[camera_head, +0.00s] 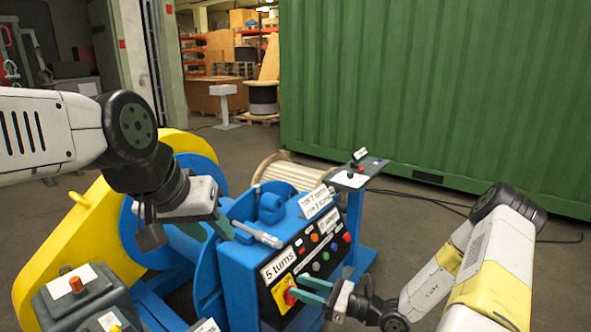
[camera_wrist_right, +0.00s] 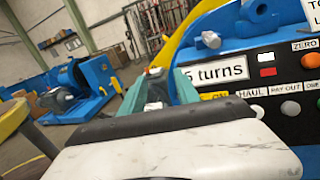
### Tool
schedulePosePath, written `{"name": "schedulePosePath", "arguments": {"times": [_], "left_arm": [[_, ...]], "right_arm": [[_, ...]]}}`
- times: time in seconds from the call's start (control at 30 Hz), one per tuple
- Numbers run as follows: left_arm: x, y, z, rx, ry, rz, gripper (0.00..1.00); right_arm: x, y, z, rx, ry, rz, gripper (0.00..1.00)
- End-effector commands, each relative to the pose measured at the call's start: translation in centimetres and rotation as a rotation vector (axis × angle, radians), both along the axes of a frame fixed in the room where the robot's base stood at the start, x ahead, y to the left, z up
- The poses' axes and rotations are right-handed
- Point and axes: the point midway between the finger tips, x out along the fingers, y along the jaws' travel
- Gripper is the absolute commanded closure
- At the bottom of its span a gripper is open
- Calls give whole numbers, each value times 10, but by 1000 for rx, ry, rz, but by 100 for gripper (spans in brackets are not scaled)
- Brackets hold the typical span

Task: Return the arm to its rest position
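My right gripper (camera_head: 302,286) points at the front of the blue control box (camera_head: 235,285). Its two teal fingers are apart, one above the other. Their tips are close to a red knob (camera_head: 289,297) on a yellow plate; I cannot tell whether they touch it. In the right wrist view the teal fingers (camera_wrist_right: 135,102) show beyond the pale gripper body, beside the panel, and the knob is hidden. My left gripper (camera_head: 208,231) is above the blue machine, left of a grey metal handle (camera_head: 258,235). Its fingers look apart, with nothing seen between them.
The panel has several coloured buttons and a "5 turns" label (camera_head: 279,264). A blue pedestal (camera_head: 357,215) with a small control plate stands behind the box.

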Motion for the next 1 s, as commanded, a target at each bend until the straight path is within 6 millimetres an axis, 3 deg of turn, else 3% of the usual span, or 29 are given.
{"name": "schedulePosePath", "arguments": {"times": [0.1,0.43,0.7,1.0], "left_arm": [[0,0,0,0,0,0,64],[0,0,0,0,0,0,64],[0,0,0,0,0,0,64],[0,0,0,0,0,0,64]], "right_arm": [[-17,4,35,-140,-142,172,62],[-72,-1,109,-538,-508,594,62],[-110,-26,162,-896,-805,861,62],[-139,-66,226,-1323,-1140,1035,62]]}}
